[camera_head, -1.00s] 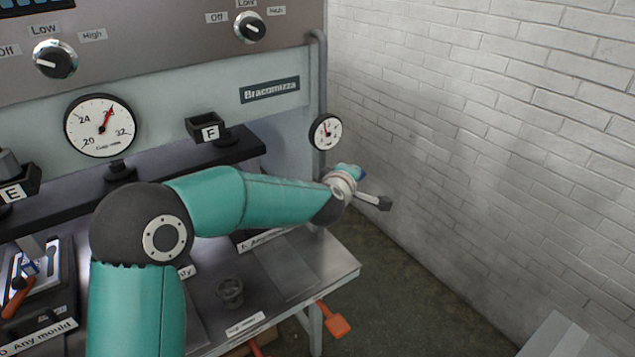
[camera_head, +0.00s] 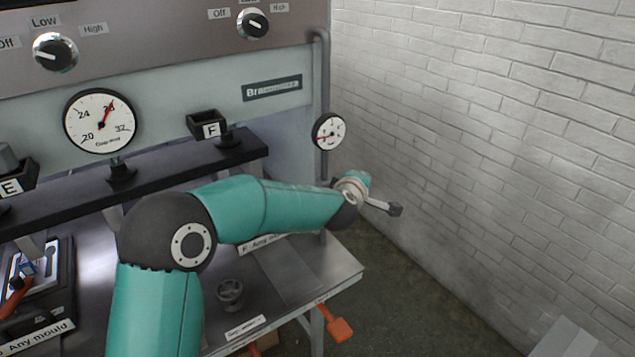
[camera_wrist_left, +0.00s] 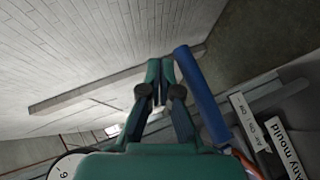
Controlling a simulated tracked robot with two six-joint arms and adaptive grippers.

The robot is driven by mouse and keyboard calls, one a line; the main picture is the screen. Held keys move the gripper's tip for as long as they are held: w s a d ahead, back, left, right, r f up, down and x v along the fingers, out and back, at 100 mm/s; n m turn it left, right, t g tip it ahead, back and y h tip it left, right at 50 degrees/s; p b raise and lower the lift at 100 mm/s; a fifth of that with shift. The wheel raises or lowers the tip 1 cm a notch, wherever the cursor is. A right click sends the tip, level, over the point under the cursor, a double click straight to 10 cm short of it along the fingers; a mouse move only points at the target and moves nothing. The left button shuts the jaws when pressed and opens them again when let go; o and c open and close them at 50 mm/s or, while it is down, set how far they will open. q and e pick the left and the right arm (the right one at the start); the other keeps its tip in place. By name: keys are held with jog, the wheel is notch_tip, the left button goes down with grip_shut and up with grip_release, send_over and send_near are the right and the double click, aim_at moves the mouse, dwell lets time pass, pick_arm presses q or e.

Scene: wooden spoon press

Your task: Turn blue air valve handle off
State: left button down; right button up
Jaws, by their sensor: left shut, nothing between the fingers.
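The blue air valve handle (camera_wrist_left: 202,95) shows in the left wrist view as a long blue bar slanting just right of my gripper's fingers. My left gripper (camera_wrist_left: 160,64) is shut and empty, its fingertips together beside the handle's upper end. I cannot tell whether the right finger touches the handle. Labels reading "On" (camera_wrist_left: 239,107) and "Air On/Off" (camera_wrist_left: 263,136) lie right of the handle. In the head view my left arm reaches across the press, its wrist (camera_head: 350,190) below the small gauge (camera_head: 328,132); the handle is hidden there. My right gripper is not in view.
The white brick wall (camera_head: 480,140) stands close on the right. A vertical pipe (camera_head: 323,80) runs down the press corner behind the small gauge. The metal bench (camera_head: 330,275) lies below the arm, with an orange paddle (camera_head: 340,329) hanging at its side.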

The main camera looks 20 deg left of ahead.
pick_arm(q)
jog(key=shift+r, duration=0.1)
jog(key=shift+r+p, duration=0.25)
jog(key=shift+p, duration=0.1)
jog(key=r+p, duration=0.3)
jog(key=shift+w+a+r, duration=0.25)
jog(key=shift+a, duration=0.15)
jog(key=s+d+r+p, duration=0.2)
jog(key=d+r, duration=0.3)
jog(key=r, duration=0.3)
jog(key=shift+s, duration=0.45)
jog(key=shift+f, duration=0.15)
